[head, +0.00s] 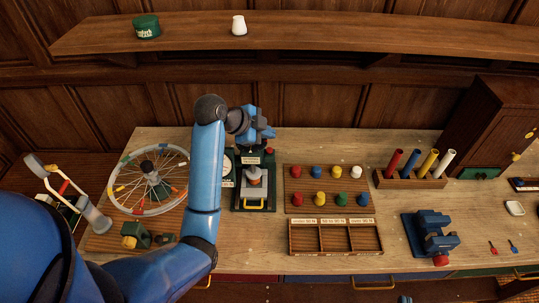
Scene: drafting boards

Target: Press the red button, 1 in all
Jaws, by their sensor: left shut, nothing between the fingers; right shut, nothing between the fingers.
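A small red button (270,151) shows at the back right of a dark green press-like device (240,203) on the bench. My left gripper (268,133) is blue, shut and empty. It hangs over the back of this device, just above the red button in the picture. I cannot tell whether they touch. My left arm reaches in from the left and covers part of the device's left side. A small blue piece of my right gripper (403,299) shows at the bottom edge, low in front of the bench. It is shut and mostly cut off.
A spoked wheel (180,190) stands left of my arm. Coloured pegs sit in a board (328,203), with a divided tray (335,252) in front. A blue vise (430,232), a rack of tubes (408,182) and a wooden cabinet (490,125) stand to the right.

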